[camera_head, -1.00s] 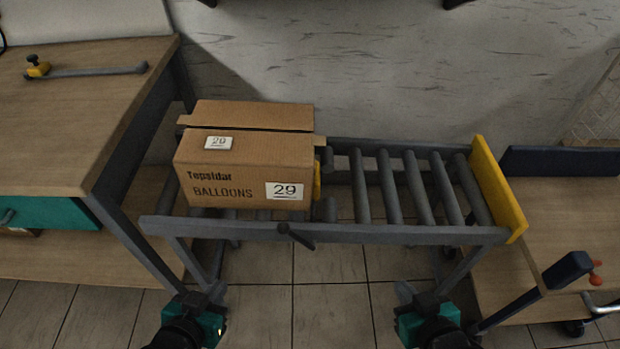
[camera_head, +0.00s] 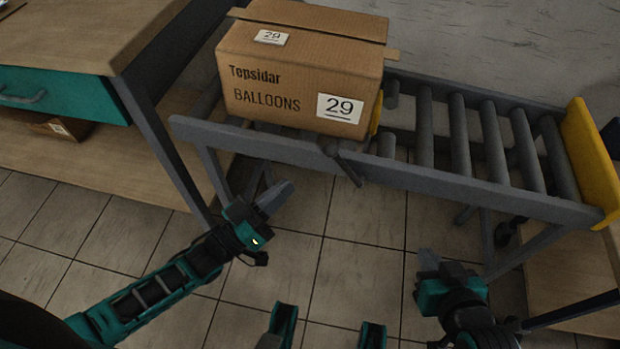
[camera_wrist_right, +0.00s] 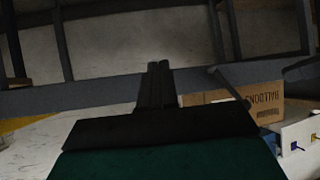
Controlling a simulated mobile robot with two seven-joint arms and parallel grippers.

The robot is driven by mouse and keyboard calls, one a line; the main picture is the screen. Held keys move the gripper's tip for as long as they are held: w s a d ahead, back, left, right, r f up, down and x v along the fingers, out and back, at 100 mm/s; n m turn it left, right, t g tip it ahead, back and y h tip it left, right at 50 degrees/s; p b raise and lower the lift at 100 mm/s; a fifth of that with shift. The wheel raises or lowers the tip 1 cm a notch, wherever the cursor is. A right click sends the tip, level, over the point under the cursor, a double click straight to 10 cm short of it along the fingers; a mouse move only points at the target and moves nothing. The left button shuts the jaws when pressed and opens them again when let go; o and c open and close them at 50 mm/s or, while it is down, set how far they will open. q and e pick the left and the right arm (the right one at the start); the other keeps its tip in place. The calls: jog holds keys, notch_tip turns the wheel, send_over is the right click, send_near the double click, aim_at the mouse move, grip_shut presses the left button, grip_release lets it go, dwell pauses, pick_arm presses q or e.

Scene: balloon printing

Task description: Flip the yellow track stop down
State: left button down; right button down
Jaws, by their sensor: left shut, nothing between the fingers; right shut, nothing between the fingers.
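A small yellow stop (camera_head: 377,115) stands upright at the right side of the cardboard balloon box (camera_head: 290,75), mostly hidden by it. A dark lever (camera_head: 343,163) sticks out from the front rail just below the box. A large yellow plate (camera_head: 590,160) stands at the right end of the roller track (camera_head: 400,160). My left gripper (camera_head: 276,198) is shut and empty, below and in front of the rail, left of the lever. My right gripper (camera_head: 428,259) is shut and empty, below the rail to the right. Its fingers (camera_wrist_right: 160,85) also show in the right wrist view.
A wooden table (camera_head: 110,35) with a teal drawer (camera_head: 60,95) stands on the left. A wooden cart (camera_head: 570,265) is at the lower right. The tiled floor in front of the track is clear. Bare rollers lie right of the box.

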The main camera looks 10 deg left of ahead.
pick_arm(q)
jog(key=s+a+f+m+g+h+b, duration=0.1)
jog(key=a+f+m+g+h+b, duration=0.2)
jog(key=a+h+b, duration=0.2)
jog(key=h, duration=0.3)
jog(key=shift+s+f+m+b, duration=0.2)
jog(key=shift+f+m+b, duration=0.15)
jog(key=shift+m+b, duration=0.05)
jog(key=x, duration=1.4)
jog(key=shift+p, duration=0.3)
